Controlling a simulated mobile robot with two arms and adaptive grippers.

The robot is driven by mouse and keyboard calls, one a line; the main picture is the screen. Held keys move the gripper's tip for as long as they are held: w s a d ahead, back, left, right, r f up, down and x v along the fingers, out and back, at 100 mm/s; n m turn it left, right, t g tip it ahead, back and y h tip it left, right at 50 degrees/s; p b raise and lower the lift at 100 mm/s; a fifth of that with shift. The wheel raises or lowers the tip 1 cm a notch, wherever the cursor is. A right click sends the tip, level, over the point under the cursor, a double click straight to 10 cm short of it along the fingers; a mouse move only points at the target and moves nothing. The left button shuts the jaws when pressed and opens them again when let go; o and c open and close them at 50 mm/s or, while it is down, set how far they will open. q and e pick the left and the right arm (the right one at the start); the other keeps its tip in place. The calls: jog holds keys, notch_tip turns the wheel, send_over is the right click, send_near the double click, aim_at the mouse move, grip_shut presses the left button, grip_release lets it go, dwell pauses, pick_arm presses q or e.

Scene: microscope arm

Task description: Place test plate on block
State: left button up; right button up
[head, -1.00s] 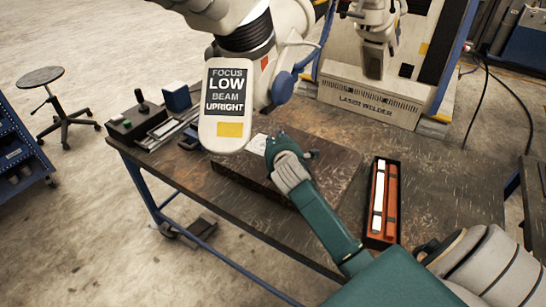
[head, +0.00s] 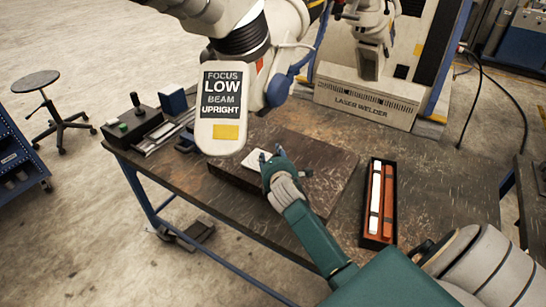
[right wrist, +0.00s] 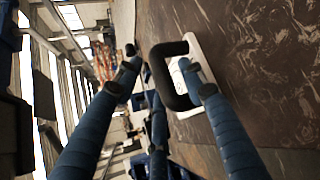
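The test plate is a white plate (head: 255,160) that lies on top of the dark block (head: 325,168), near its far left edge. In the right wrist view the plate (right wrist: 205,68) carries a black loop handle (right wrist: 161,70). My right gripper (head: 276,162) is just beside the plate, over the block, and partly covers it in the head view. In the right wrist view its blue fingers (right wrist: 158,83) are spread apart, with one finger crossing in front of the handle and plate. The fingers do not look closed on it. My left gripper is out of view.
The microscope head (head: 224,105) with its printed label hangs just above and left of the plate. A black case (head: 376,228) with red and white bars is on the table's right. A control box (head: 132,125) sits far left. The laser welder (head: 365,103) stands behind.

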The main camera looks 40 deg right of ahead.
jog(key=shift+r, duration=0.1)
jog(key=v, duration=1.2)
jog(key=shift+b, duration=0.3)
